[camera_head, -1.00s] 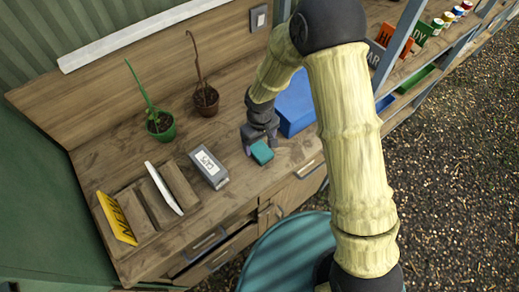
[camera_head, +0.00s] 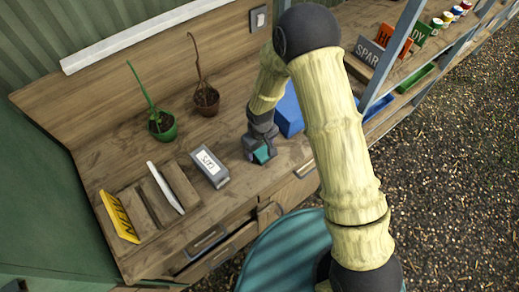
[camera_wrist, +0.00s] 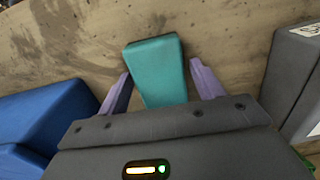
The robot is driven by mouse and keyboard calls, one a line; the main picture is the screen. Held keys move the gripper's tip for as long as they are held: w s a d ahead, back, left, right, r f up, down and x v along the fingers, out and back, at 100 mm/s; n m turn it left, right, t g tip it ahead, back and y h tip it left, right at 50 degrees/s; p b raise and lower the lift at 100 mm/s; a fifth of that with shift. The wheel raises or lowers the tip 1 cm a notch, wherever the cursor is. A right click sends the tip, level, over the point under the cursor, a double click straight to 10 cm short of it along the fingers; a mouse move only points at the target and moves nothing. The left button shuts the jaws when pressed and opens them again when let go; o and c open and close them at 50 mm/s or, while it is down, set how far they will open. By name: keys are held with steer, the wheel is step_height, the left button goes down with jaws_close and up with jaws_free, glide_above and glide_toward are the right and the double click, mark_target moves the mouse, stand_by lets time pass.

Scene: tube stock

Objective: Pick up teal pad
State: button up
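The teal pad (camera_head: 262,155) lies on the wooden bench top in the head view, right at my gripper (camera_head: 260,150). In the wrist view the teal pad (camera_wrist: 158,72) is a block running in between the two purple fingers of my gripper (camera_wrist: 162,88). The fingers are apart, one on each side of the pad. The left finger is very close to the pad's side, and a narrow gap shows at the right finger. The near end of the pad is hidden behind the gripper body.
A blue box (camera_head: 290,112) stands close beside my gripper. A grey labelled box (camera_head: 210,168) is on the other side. A drawer (camera_head: 215,255) is open below.

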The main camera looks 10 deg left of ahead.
steer(key=c, duration=0.8)
steer(key=shift+r, duration=0.1)
step_height(320, 180, up, 10)
steer(key=b, duration=0.2)
steer(key=shift+w, duration=0.15)
stand_by(0.6)
